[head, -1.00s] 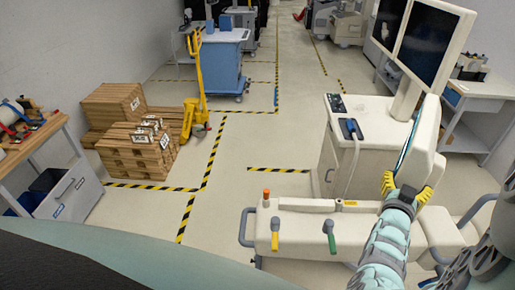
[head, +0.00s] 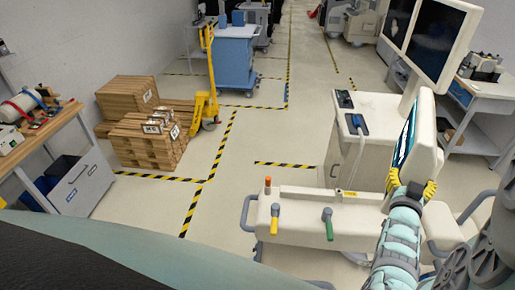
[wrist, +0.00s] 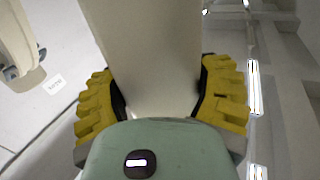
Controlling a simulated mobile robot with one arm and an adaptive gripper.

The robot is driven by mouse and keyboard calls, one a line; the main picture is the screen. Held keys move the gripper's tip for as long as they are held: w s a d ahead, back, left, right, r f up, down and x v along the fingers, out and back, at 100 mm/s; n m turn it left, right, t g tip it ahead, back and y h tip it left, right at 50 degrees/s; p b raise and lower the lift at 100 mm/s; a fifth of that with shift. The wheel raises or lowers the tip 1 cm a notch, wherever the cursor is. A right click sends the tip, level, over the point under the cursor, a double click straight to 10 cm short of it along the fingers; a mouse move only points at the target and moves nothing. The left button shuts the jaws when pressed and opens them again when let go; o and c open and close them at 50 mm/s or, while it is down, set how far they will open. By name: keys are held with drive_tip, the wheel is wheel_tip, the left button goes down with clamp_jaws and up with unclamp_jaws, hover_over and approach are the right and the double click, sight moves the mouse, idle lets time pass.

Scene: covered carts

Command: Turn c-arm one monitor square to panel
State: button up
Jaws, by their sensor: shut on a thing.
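The c-arm cart (head: 370,108) stands at the right in the head view, a cream unit with twin dark screens (head: 438,38) above it. A smaller cream panel monitor (head: 423,135), with a lit screen facing left, stands at its right side. My gripper (head: 411,188) has yellow fingers, shut on the lower part of this panel monitor. In the wrist view my yellow fingers (wrist: 160,95) sit on both sides of a cream part (wrist: 150,50). Which part of the monitor this is, I cannot tell there.
A cream base with a yellow lever (head: 274,222) and a green lever (head: 328,226) lies in front of the cart. Wooden crates (head: 145,140), a yellow pallet jack (head: 208,90) and a blue cart (head: 236,60) stand to the left. Striped floor lines mark open floor between.

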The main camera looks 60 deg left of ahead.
drive_tip(key=shift+o, duration=0.2)
drive_tip(key=d, duration=0.2)
drive_tip(key=d+b, duration=0.1)
drive_tip(key=d, duration=0.1)
drive_tip(key=shift+w+f, duration=0.15)
drive_tip(key=shift+w, duration=0.15)
drive_tip(key=shift+o, duration=0.3)
drive_tip(key=shift+w+d+b, duration=0.25)
drive_tip(key=shift+d, duration=0.4)
drive_tip(key=shift+w+d+b, duration=0.2)
drive_tip(key=shift+d+b, duration=0.05)
drive_tip(key=shift+d, duration=0.35)
drive_tip(key=o, duration=1.2)
